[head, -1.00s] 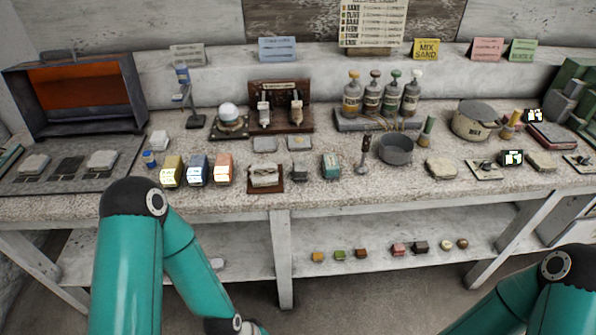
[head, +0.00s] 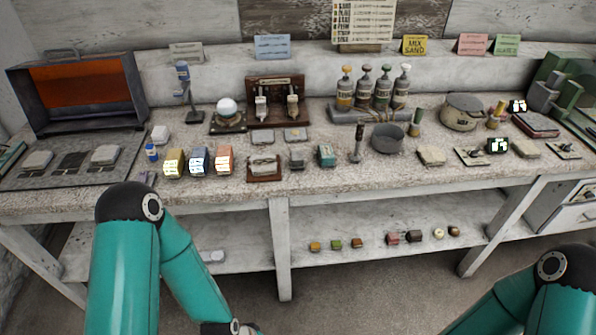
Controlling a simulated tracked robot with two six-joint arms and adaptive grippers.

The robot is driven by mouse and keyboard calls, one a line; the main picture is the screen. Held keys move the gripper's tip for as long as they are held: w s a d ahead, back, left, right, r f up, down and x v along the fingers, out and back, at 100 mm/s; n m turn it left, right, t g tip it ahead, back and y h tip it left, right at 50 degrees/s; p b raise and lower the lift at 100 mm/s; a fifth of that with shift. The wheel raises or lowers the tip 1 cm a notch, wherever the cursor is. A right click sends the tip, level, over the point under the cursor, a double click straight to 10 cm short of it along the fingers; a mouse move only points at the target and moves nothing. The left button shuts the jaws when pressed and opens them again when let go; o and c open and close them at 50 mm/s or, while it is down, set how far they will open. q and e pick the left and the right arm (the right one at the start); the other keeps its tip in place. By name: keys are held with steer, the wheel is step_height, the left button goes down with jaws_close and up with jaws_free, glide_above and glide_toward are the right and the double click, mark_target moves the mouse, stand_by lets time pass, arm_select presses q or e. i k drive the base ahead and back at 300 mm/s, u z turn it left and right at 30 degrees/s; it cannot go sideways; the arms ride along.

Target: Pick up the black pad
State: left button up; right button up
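The black pad (head: 73,162) lies flat on a grey tray (head: 35,181) at the left end of the workbench. It sits between two pale grey pads, one on its left (head: 37,160) and one on its right (head: 105,155). Nothing covers it. My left arm comes in at the lower left, in front of the bench, and bends down past the bottom edge, so its gripper is out of view. My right arm shows only at the lower right corner, and its gripper is out of view too.
An orange-backed open case (head: 77,92) stands behind the tray. Yellow (head: 174,163), blue (head: 198,162) and orange (head: 225,160) blocks stand right of it. The bench's front edge and a lower shelf (head: 375,252) with small blocks lie ahead of my arms.

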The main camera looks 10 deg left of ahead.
mark_target(297, 158)
steer(key=k, duration=1.1)
steer(key=z, duration=0.45)
steer(key=i, duration=2.05)
steer(key=u, duration=0.55)
